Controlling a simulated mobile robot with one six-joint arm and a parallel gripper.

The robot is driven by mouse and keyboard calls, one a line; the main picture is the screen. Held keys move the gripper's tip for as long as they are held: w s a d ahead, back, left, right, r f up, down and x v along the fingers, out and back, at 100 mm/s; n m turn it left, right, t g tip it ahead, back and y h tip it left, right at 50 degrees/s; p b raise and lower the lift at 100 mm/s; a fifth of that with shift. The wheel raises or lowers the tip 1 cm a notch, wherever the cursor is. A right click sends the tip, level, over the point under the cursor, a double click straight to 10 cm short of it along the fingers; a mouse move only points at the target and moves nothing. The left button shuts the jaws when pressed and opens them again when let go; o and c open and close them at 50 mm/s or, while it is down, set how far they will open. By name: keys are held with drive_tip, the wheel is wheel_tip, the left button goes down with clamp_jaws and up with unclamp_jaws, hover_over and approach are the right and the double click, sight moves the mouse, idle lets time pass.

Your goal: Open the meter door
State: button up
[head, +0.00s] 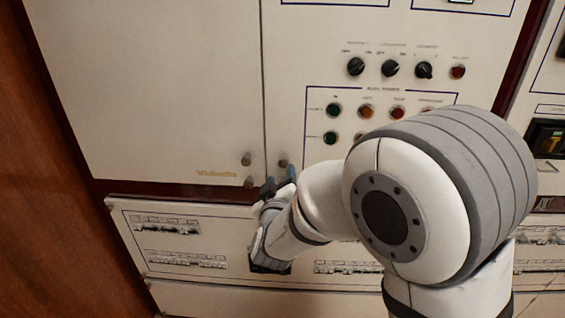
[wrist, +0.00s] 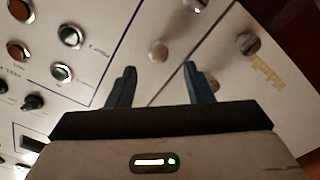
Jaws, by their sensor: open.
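A plain cream cabinet door (head: 150,80) fills the left of the head view and looks shut. A door with switches and lamps (head: 315,60) adjoins it across a narrow seam and also looks shut. I cannot read which is the meter door. Round knobs sit beside the seam: two on the plain door (head: 246,158) and one on the switch door (head: 283,162). My gripper (head: 278,186) is open and empty, just below the switch-door knob. In the wrist view, a knob (wrist: 158,50) shows beyond and between the open fingers (wrist: 159,78), apart from them.
Below the doors is a panel with rows of breakers (head: 165,222), partly hidden by my arm. A brown wooden surface (head: 60,220) stands at the left. Rotary switches (head: 390,68) and coloured lamps (head: 367,111) stick out of the switch door.

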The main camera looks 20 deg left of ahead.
sight(283, 164)
drive_tip(key=p+x, duration=0.1)
drive_tip(key=x, duration=0.6)
drive_tip(key=shift+w, duration=0.15)
drive_tip(key=shift+c, duration=0.4)
drive_tip(key=shift+d, duration=0.1)
clamp_jaws()
